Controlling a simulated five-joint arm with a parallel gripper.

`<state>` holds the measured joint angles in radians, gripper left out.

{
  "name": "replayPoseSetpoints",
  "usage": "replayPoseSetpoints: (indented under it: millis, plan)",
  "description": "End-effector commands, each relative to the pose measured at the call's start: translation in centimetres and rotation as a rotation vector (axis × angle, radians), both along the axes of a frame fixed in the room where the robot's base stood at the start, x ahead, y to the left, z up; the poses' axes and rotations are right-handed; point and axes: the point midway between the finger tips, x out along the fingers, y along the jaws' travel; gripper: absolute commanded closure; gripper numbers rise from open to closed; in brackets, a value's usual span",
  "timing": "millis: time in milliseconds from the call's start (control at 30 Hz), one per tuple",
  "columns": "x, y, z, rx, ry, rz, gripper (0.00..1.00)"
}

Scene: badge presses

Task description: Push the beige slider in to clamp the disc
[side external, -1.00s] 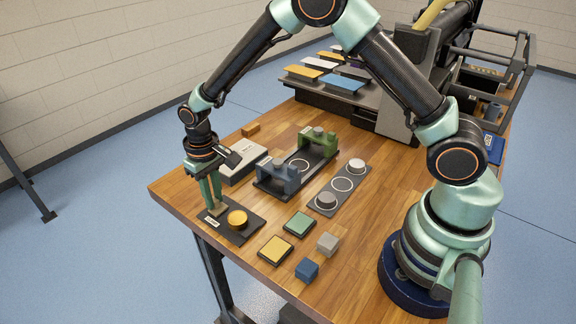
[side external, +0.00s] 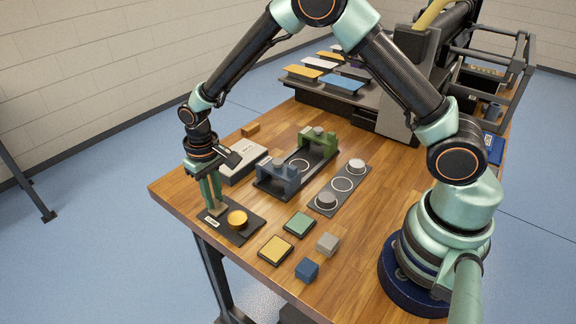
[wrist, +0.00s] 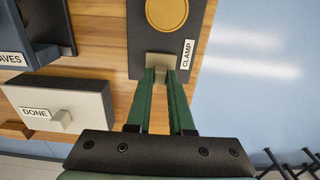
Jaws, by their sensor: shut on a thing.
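The gold disc (side external: 237,219) sits on a dark plate (side external: 246,234) near the table's left corner. The disc also shows at the top of the wrist view (wrist: 167,12), and the plate carries a CLAMP label (wrist: 187,55). The beige slider (wrist: 159,58) is at the near end of the plate in the wrist view, with a dark gap between it and the disc. My gripper (wrist: 160,74) points down with its green fingers shut on the slider. The fingers hide part of the slider.
A DONE box (wrist: 78,105) stands beside the plate. A black fixture with blue and green blocks (side external: 300,165) and a dark strip with pucks (side external: 341,185) lie further right. Green (side external: 299,223) and yellow (side external: 275,249) tiles and small cubes lie in front. The table edge is close.

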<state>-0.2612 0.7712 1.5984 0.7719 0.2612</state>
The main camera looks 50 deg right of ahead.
Motion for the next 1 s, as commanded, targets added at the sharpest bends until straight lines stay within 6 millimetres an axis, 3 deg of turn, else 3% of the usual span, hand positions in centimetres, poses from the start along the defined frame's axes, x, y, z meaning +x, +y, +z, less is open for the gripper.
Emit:
replayPoseSetpoints:
  millis: [400,733,767,833,1000]
  plan:
    - [-3.3,0.0,0.1,-0.001,0.003,0.001,1.0]
    - [-3.5,0.0,0.1,0.0,0.001,0.0,1.0]
    - [-3.5,0.0,0.1,0.0,0.001,0.0,0.76]
    - [-3.5,0.0,0.1,0.0,0.001,0.0,0.5]
    - [-3.5,0.0,0.1,0.0,0.0,0.0,0.5]
